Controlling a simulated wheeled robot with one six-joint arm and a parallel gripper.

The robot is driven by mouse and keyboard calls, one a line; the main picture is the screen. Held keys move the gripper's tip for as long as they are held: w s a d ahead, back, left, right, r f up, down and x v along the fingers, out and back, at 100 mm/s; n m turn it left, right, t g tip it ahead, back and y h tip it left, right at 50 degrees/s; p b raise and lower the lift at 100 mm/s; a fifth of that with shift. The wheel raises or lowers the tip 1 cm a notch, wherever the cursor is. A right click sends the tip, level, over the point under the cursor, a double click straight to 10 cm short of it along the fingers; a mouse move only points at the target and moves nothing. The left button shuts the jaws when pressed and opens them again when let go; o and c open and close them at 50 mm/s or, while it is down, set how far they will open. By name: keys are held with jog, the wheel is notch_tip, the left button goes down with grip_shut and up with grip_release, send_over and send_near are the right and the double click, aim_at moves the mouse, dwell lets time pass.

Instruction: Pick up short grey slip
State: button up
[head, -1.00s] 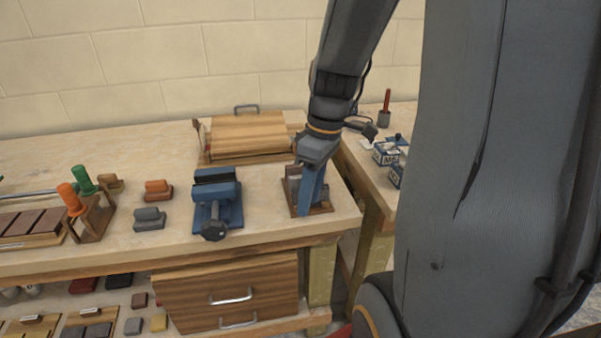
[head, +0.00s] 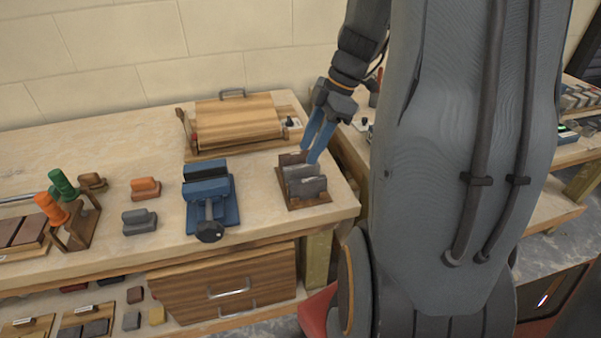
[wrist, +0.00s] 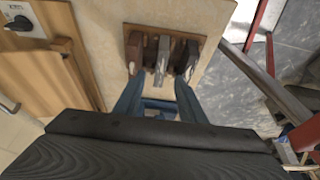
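A small wooden rack (head: 318,200) near the bench's right end holds a brown slip (head: 291,159) and two grey slips, a middle one (head: 298,172) and a front one (head: 308,188). I cannot tell for sure which grey slip is the short one. The rack (wrist: 150,30) also shows at the top of the wrist view, with the middle grey slip (wrist: 161,58) between the lines of my fingers. My gripper (head: 312,157) has blue fingers, just behind and above the rack. In the wrist view my gripper (wrist: 157,84) is open and empty, its tips just short of the slips.
A blue vise-like tool (head: 210,200) stands left of the rack. A wooden box with a handle (head: 236,122) stands behind. Orange (head: 145,188) and grey (head: 140,221) blocks lie farther left. The bench's right edge is close to the rack.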

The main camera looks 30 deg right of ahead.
aim_at(303, 166)
jog(key=shift+p+x, duration=0.6)
jog(key=shift+x, duration=1.7)
jog(key=shift+a, duration=0.1)
jog(key=shift+f+b, duration=0.2)
jog(key=shift+b, duration=0.2)
grip_shut()
